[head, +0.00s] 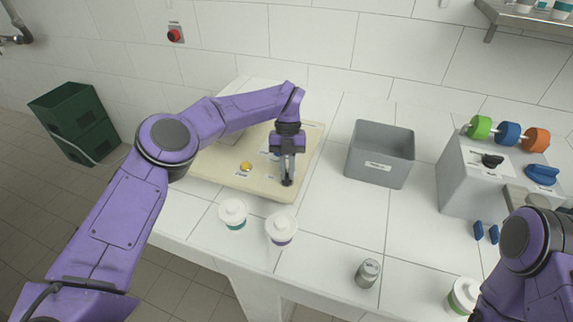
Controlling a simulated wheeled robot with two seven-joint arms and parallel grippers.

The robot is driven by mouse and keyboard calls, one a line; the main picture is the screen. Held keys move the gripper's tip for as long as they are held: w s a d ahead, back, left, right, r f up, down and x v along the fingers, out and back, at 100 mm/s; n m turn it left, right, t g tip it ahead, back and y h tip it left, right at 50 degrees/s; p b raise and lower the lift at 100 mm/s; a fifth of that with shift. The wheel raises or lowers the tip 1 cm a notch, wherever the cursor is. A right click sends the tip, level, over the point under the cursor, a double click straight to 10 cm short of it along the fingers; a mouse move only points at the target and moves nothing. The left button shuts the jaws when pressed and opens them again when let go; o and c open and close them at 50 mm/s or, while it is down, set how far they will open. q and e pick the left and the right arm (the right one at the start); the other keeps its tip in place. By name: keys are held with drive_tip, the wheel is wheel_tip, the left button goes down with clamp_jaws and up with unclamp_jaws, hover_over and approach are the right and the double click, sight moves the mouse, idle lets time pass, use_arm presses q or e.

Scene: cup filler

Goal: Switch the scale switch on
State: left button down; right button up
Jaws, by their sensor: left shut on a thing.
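A beige panel (222,178) lies on the white bench, with a yellow button (246,167) and small labels too small to read. My left gripper (287,178) points down over the panel's right part and is shut on a small dark part at the panel surface, which I take to be the scale switch. The fingers hide most of it, so I cannot tell its position.
Two white lidded cups (233,214) (281,229) stand before the panel. A grey bin (380,153), a metal canister (367,273) and a grey machine (468,178) with coloured knobs stand to the right. A white cup (463,296) is near my right arm. A red button (174,35) is on the wall.

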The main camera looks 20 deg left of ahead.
use_arm(q)
drive_tip(key=shift+r+m+y+p, duration=0.1)
drive_tip(key=shift+m+y+p, duration=0.4)
drive_tip(key=shift+m, duration=1.1)
use_arm(e)
drive_tip(key=shift+r, duration=0.55)
use_arm(q)
drive_tip(key=shift+d+m, duration=0.1)
drive_tip(key=shift+m, duration=0.2)
drive_tip(key=c, duration=1.2)
unclamp_jaws()
drive_tip(key=shift+o, duration=0.2)
use_arm(e)
drive_tip(key=shift+r, duration=0.1)
